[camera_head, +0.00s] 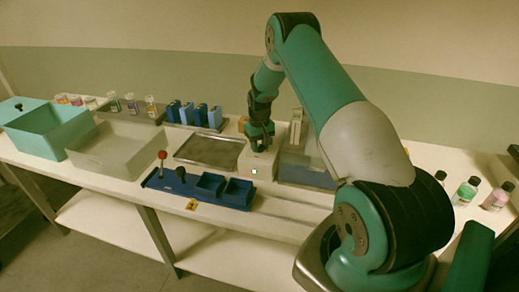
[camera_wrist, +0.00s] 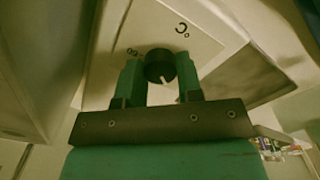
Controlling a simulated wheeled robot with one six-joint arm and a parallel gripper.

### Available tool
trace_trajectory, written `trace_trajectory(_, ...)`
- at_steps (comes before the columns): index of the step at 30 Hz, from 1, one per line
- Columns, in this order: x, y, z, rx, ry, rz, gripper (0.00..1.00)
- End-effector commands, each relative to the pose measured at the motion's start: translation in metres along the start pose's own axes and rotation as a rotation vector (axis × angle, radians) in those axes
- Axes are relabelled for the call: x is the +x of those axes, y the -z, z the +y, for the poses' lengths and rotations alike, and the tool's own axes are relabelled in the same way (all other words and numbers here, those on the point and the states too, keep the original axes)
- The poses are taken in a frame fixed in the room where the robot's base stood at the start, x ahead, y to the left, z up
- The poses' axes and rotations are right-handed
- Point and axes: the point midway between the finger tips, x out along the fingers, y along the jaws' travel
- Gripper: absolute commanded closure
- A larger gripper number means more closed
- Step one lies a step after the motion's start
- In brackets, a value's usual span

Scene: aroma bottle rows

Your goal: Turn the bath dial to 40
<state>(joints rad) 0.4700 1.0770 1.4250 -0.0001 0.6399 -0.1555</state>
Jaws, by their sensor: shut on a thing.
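The bath dial (camera_wrist: 160,65) is a round black knob with a white pointer line, on a pale panel of the bath unit (camera_head: 258,163). My gripper (camera_wrist: 161,78) is shut on the dial, one green finger on each side of it. In the wrist view the panel shows a "°C" mark and a number that looks like 60; other numbers are hidden by the gripper. The pointer slants toward the lower right of the wrist picture. In the head view my gripper (camera_head: 260,140) comes down on top of the unit and hides the dial. A small light square shows on the unit's front.
A metal tray (camera_head: 209,150) lies left of the unit, and a blue-grey bin (camera_head: 306,173) right of it. In front is a blue base (camera_head: 180,187) with a red-knobbed lever (camera_head: 162,155). A grey bin (camera_head: 105,153) and teal box (camera_head: 50,128) are left.

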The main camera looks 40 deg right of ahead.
Motion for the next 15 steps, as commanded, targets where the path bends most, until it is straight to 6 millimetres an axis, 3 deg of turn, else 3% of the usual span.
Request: trace_trajectory(15, 0.0009, 0.0005, 0.0004, 0.491, 0.0, 0.002, 0.9)
